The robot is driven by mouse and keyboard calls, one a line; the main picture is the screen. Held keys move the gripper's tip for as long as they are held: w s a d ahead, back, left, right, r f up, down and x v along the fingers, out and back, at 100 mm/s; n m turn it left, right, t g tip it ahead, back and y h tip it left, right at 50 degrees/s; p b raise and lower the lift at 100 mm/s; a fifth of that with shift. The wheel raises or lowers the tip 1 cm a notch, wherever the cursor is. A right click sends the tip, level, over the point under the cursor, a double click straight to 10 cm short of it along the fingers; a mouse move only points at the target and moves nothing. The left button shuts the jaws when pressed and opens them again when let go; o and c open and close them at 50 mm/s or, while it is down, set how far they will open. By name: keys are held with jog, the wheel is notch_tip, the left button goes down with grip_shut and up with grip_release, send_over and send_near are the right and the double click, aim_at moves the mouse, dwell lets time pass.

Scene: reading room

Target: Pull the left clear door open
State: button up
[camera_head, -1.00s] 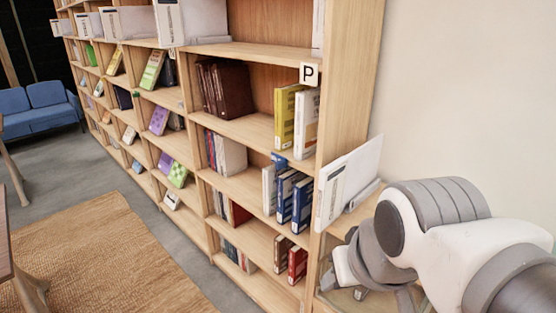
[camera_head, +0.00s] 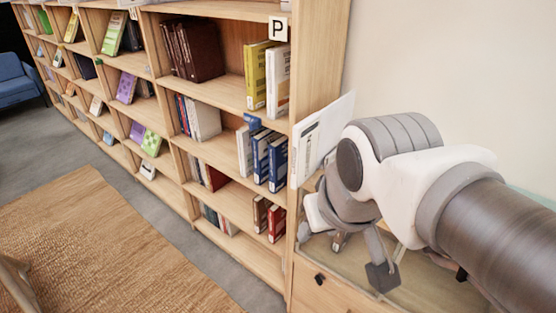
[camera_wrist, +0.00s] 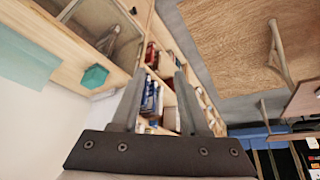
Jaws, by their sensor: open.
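A low wooden cabinet (camera_head: 345,295) stands at the lower right of the head view, with a dark knob (camera_head: 320,279) on its front. A clear pane (camera_head: 418,278) shows above its wooden edge, partly hidden by my arm. The wrist view shows a wood-framed clear pane (camera_wrist: 108,28) at the upper left. I cannot tell if this is the left door. My gripper (camera_head: 362,256) is open and empty, over the cabinet near the pane. Its spread fingers (camera_wrist: 160,77) also show in the wrist view, apart from the pane.
A tall bookshelf (camera_head: 215,135) with several books stands left of the cabinet. A white panel (camera_head: 322,138) sticks out beside my arm. A teal block (camera_wrist: 94,77) shows in the wrist view. Floor with a woven rug (camera_head: 110,250) is open at the left.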

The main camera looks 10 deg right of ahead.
jog(key=w+d+f+n+g+h+b, duration=0.1)
jog(key=w+f+n+g+h+b, duration=0.2)
jog(key=w+f+n+h+b, duration=0.5)
jog(key=w+d+f+n+g+h+b, duration=0.1)
jog(key=w+d+f+n+g+b, duration=0.15)
jog(key=w+f, duration=0.65)
jog(key=w+a+f+n+t+h+b, duration=0.2)
jog(key=w+a+f+n+t+b, duration=0.15)
jog(key=f, duration=0.45)
jog(key=w+a+f+n+t+h+b, duration=0.25)
jog(key=a+f+n, duration=0.2)
jog(key=f, duration=0.35)
jog(key=w+a+f+n+t+h+b, duration=0.25)
jog(key=f+n, duration=0.25)
jog(key=f, duration=0.4)
jog(key=b, duration=0.2)
send_near(296, 239)
jog(key=w+d+r, duration=0.1)
jog(key=d, duration=0.2)
jog(key=w+d+r, duration=0.2)
jog(key=d, duration=0.1)
jog(key=w+d+r, duration=0.1)
jog(key=w+d, duration=0.1)
jog(key=d, duration=0.1)
jog(key=shift+r, duration=0.35)
jog(key=shift+c, duration=0.2)
grip_shut()
